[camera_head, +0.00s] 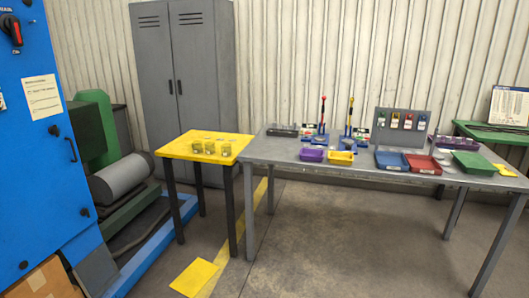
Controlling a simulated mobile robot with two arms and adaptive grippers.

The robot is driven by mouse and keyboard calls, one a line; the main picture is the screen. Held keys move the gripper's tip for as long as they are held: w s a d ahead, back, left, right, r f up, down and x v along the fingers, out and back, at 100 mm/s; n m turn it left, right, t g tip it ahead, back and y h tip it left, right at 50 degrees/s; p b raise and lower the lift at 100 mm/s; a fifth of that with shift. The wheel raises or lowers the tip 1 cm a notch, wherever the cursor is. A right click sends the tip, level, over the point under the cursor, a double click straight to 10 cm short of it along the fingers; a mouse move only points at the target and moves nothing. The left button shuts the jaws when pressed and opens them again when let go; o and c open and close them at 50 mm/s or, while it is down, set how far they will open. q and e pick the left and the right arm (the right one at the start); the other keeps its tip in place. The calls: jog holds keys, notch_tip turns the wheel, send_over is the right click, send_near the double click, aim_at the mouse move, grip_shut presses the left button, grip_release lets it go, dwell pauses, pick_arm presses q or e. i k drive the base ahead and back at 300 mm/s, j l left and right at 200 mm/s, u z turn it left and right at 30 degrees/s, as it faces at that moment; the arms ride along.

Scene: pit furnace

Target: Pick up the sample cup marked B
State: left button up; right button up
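Several small cups (210,147) stand close together on top of the small yellow table (175,151) left of the middle. They look yellowish and partly see-through against the yellow top. They are too small and blurred for me to read any marking, so I cannot tell which one is B. Neither of my grippers is in view.
A long grey workbench (300,163) adjoins the yellow table, with a purple bin (311,155), yellow bin (341,158), blue tray (391,160), red tray (424,165) and green tray (473,164). A blue cabinet (35,190) stands at left.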

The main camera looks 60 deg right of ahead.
aim_at(197, 145)
jog(key=z, duration=1.4)
